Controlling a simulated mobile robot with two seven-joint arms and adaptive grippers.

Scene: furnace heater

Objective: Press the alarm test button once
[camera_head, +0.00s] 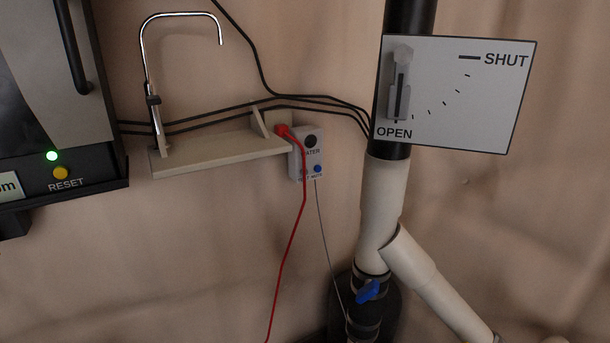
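The alarm is a small white box (297,165) on the wall near the middle of the head view. It has a round black disc (310,141) at its top and a partly covered label that seems to end in "ATER". Low on its face are a small greyish button (304,172) at the left and a blue button (318,169) at the right. The tiny labels below read roughly "TEST" and "MUTE". A red cable (291,236) runs down across the box's left side, close to the greyish button. Neither of my grippers is in view.
A beige shelf (210,152) with a metal tap (148,65) adjoins the box's left. A furnace panel with a yellow RESET button (60,173) and green light is far left. Right are a lever plate (460,90), pointing to OPEN, white pipe (381,205) and blue valve (368,291).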

